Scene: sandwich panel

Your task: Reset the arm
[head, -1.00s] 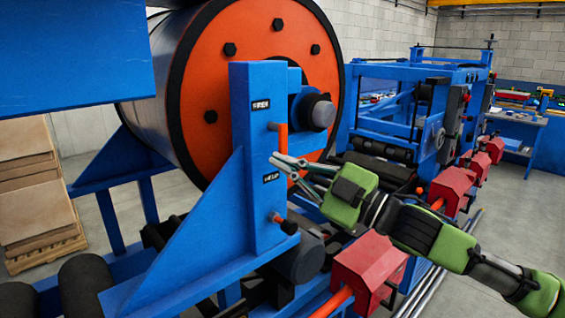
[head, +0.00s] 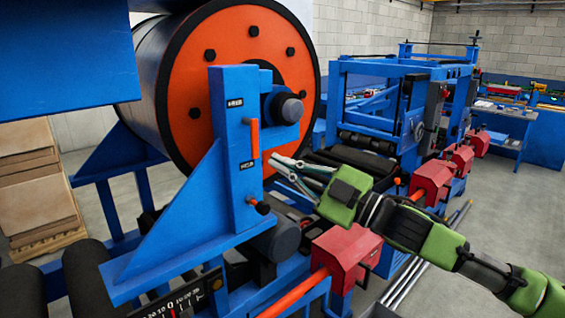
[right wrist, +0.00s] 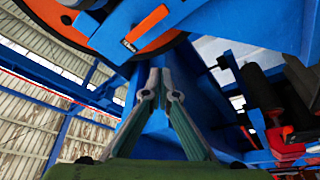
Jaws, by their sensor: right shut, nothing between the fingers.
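My right arm, in green padding, comes in from the lower right of the head view. Its right gripper (head: 277,168) is shut and empty, its fingertips pointing left toward the blue upright post (head: 236,155) that carries the roll. It looks near the post, but I cannot tell the gap. In the right wrist view the two fingers (right wrist: 158,95) meet at their tips with nothing between them. An orange lever (head: 254,139) stands upright on the post, with a black-knobbed lever (head: 262,207) below it. My left gripper is not in view.
A large roll with an orange end disc (head: 205,60) fills the upper left. A blue frame machine (head: 400,110) stands behind. Grey floor (head: 500,230) lies open at the right.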

